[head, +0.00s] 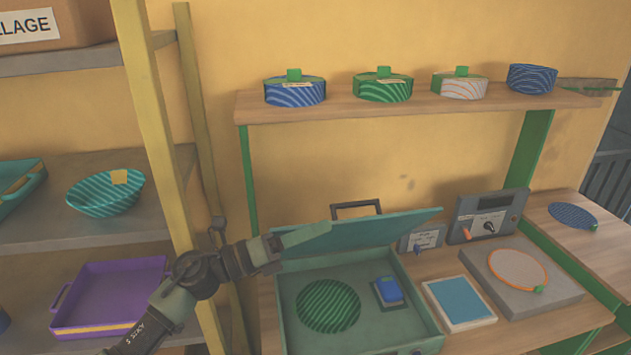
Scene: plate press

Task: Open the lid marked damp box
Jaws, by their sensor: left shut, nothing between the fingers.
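A green box (436,335) sits on the workbench. Its teal lid (385,232) is raised at the back and leans over the rear of the box, so the inside shows. No damp box marking is readable on it. Inside lie a dark green striped disc (328,306) and a blue block on a dark base (388,290). My left gripper (318,233) is shut and empty, its fingertips at the left end of the raised lid. I cannot tell whether they touch it. My right gripper is not in view.
Lidded round pots (295,92) line the shelf above. A yellow shelf post (158,120) stands close to my left arm.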

